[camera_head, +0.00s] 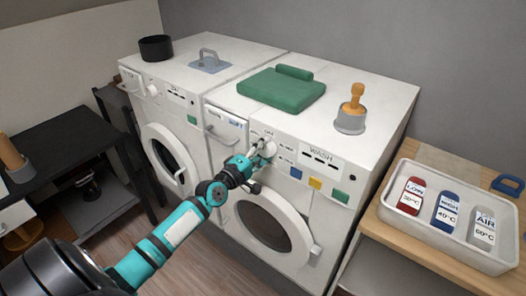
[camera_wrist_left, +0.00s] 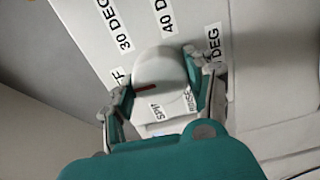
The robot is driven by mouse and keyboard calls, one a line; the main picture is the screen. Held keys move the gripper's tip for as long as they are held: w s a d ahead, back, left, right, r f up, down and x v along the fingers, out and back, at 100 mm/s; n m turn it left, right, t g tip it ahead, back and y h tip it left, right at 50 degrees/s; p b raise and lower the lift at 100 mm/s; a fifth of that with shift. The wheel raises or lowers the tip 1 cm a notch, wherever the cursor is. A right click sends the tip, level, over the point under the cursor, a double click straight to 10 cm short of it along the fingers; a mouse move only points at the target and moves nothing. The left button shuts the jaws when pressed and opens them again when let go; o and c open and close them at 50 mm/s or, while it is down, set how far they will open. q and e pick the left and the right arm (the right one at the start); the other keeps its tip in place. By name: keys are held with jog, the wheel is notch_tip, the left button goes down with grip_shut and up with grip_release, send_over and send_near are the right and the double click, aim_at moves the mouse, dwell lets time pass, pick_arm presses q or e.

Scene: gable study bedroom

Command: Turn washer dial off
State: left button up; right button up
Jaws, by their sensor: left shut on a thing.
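The washer (camera_head: 330,215) marked WASH has a white round dial (camera_head: 269,148) on its front panel. My left gripper (camera_head: 262,154) reaches it from the front and is shut on it. In the left wrist view, the dial (camera_wrist_left: 160,68) sits between the two fingers of the gripper (camera_wrist_left: 160,92). A red mark on the dial points left, toward a partly hidden label ending in F. Labels 30 DEG, 40 DEG, another DEG, SPIN and RINSE ring the dial; some are partly covered. My right gripper is not in view.
A second white machine (camera_head: 175,150) stands to the left. A green folded cloth (camera_head: 282,90) and a grey-and-wood object (camera_head: 351,118) rest on the washer top. A dark table (camera_head: 60,130) is at left.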

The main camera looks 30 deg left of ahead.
pick_arm(q)
jog(key=shift+d+f+n, duration=0.1)
jog(key=shift+n, duration=0.4)
jog(key=o, duration=1.2)
jog(key=s+a, duration=0.1)
jog(key=s, duration=1.1)
